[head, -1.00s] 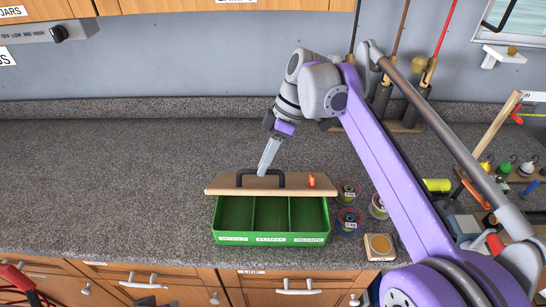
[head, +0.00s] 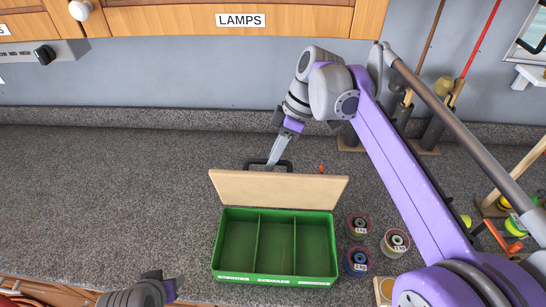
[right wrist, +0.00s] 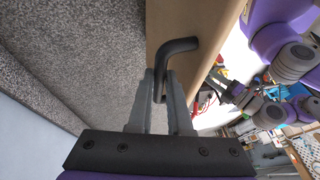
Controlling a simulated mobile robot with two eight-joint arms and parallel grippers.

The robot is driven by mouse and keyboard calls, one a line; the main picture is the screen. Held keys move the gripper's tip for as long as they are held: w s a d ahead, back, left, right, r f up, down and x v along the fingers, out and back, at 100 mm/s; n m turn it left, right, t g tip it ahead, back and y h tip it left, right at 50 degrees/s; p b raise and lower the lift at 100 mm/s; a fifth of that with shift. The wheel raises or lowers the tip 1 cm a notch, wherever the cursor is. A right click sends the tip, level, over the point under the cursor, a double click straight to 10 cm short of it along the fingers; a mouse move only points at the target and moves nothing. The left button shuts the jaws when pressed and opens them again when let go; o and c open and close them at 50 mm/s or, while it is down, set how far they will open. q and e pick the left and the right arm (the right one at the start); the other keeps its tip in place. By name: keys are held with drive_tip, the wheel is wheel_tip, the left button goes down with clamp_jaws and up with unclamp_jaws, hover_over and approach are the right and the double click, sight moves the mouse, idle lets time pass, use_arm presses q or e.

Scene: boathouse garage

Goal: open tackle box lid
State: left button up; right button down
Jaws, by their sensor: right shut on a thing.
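The green tackle box (head: 277,279) sits on the counter with its compartments uncovered and empty. Its wooden lid (head: 279,189) stands raised along the far edge, pale underside facing the head camera. The black lid handle (head: 287,162) is on the lid's far side, partly hidden in the head view. My right gripper (head: 273,160) is shut on this handle. In the right wrist view, its fingers (right wrist: 161,88) close around one leg of the handle (right wrist: 184,45). My left gripper (head: 170,289) shows only partly at the lower left, away from the box; its fingers cannot be made out.
Several line spools, one of them grey (head: 395,241), stand right of the box. My right arm passes above that side. Wooden-based holders (head: 425,146) stand along the back wall. The counter (head: 100,200) left of the box is clear.

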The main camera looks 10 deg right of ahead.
drive_tip(key=shift+w, duration=0.2)
idle(0.3)
drive_tip(key=c, duration=0.8)
unclamp_jaws()
drive_tip(key=shift+c, duration=0.2)
drive_tip(key=shift+d+r, duration=0.1)
drive_tip(key=shift+r, duration=0.05)
drive_tip(key=w+d, duration=0.2)
drive_tip(key=d, duration=1)
drive_tip(key=shift+w+r+b, duration=0.25)
drive_tip(key=shift+r+b, duration=0.15)
drive_tip(key=shift+d, duration=0.1)
